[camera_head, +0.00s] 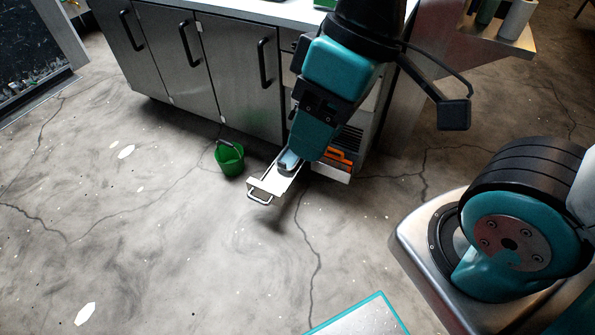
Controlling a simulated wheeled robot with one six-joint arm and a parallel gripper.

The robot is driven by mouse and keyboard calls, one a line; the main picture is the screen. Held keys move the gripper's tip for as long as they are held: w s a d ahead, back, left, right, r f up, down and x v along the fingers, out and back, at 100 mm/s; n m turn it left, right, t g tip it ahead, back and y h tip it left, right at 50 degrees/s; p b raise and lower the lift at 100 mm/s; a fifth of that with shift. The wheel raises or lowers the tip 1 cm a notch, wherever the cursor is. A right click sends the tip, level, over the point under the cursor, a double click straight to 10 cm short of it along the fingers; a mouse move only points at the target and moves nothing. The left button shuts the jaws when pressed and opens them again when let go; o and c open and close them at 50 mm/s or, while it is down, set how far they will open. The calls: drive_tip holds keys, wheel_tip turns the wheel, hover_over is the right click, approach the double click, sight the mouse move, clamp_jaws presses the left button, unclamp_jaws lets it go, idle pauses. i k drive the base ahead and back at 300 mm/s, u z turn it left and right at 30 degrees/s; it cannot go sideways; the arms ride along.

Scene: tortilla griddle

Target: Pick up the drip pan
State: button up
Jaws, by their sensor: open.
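The drip pan appears to be the pale metal tray (268,187) with a bar handle at its front, sticking out low from the cabinet's right end. Its far part is hidden behind my arm. My gripper (289,163) points down over the tray's inner part, at the end of my teal and black arm. It is open. The fingers are small and partly covered by the arm, so I cannot tell whether they touch the tray. Nothing is seen held.
A green bucket (230,158) stands on the floor just left of the tray. Steel cabinets (190,62) with black handles stand behind. An orange object (338,157) lies right of my gripper. A shelf with cylinders (512,42) is at upper right. The floor in front is clear.

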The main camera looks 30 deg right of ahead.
sight(286, 161)
drive_tip(key=u, duration=0.3)
drive_tip(key=i, duration=1.2)
drive_tip(key=z, duration=0.35)
